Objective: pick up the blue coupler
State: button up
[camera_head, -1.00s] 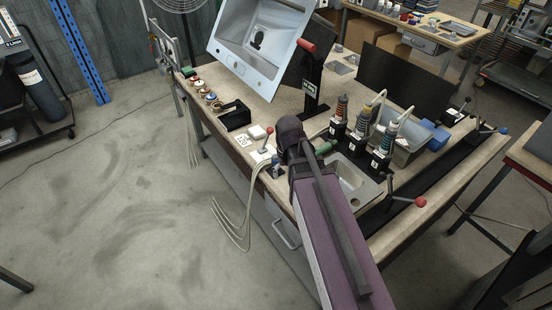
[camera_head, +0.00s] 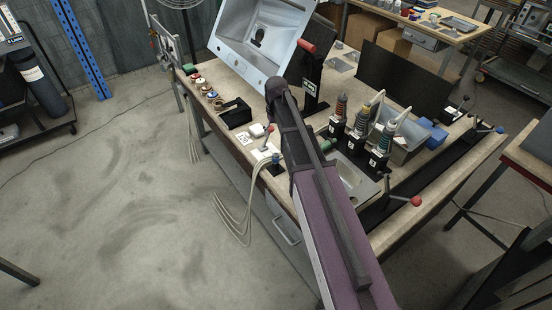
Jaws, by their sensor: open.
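A small blue piece (camera_head: 276,159), which looks like the blue coupler, stands at the front edge of the workbench, beside a pale hose. It is small and its details are unclear. My arm (camera_head: 325,205) reaches up from the bottom, and its dark far end (camera_head: 276,90) is over the bench, above and apart from the blue piece in the picture. I cannot make out gripper fingers; they appear hidden behind the arm.
The bench holds a tilted sink (camera_head: 262,38), a black box (camera_head: 236,113), a green piece (camera_head: 328,146), several bottles in black holders (camera_head: 358,140), a blue block (camera_head: 433,134) and a red-knobbed lever (camera_head: 414,201). Hoses (camera_head: 232,220) hang off the front.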

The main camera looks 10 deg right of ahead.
aim_at(276, 154)
jog(key=shift+f+b, duration=4.25)
jog(key=shift+f, duration=0.05)
jog(key=shift+f, duration=0.1)
jog(key=shift+w+f+b, duration=0.2)
jog(key=shift+f+b, duration=2.3)
jog(key=shift+b, duration=0.1)
jog(key=c, duration=1.1)
